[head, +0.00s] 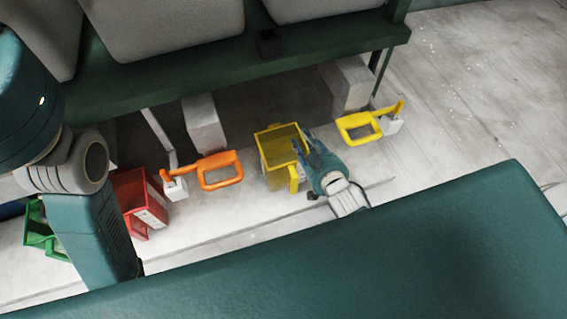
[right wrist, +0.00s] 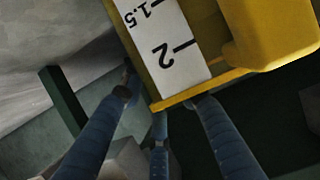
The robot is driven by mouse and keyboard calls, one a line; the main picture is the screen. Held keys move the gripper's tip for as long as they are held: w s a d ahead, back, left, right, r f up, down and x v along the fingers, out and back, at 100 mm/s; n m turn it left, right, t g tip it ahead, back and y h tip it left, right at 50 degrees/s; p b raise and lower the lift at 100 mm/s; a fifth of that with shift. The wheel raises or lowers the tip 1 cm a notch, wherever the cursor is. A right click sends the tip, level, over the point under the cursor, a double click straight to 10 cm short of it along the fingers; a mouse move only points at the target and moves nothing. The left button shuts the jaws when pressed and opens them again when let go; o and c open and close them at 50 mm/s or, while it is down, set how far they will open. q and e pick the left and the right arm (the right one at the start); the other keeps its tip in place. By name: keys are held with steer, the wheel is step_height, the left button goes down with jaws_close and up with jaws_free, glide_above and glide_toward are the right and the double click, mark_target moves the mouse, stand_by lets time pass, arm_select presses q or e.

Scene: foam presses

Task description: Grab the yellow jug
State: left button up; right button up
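The yellow jug (head: 264,155) stands upright on the pale floor ledge in the head view, with its handle toward my right gripper. In the right wrist view the jug (right wrist: 265,35) fills the top right, with a white scale label marked 1.5 and 2. My right gripper (head: 306,152) is at the jug's right side, close to its rim. Its blue fingers (right wrist: 165,105) are spread apart, with tips near the rim. Whether they touch the wall is unclear. My left arm enters from the left, but its gripper does not show.
A red jug (head: 137,200) and a green container (head: 39,228) stand to the left. An orange handle (head: 220,170) and a yellow handle (head: 358,127) flank the yellow jug. A dark green beam (head: 220,65) runs above, and grey blocks (head: 204,124) stand behind.

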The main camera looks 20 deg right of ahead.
jaws_close()
steer(key=shift+r, duration=0.1)
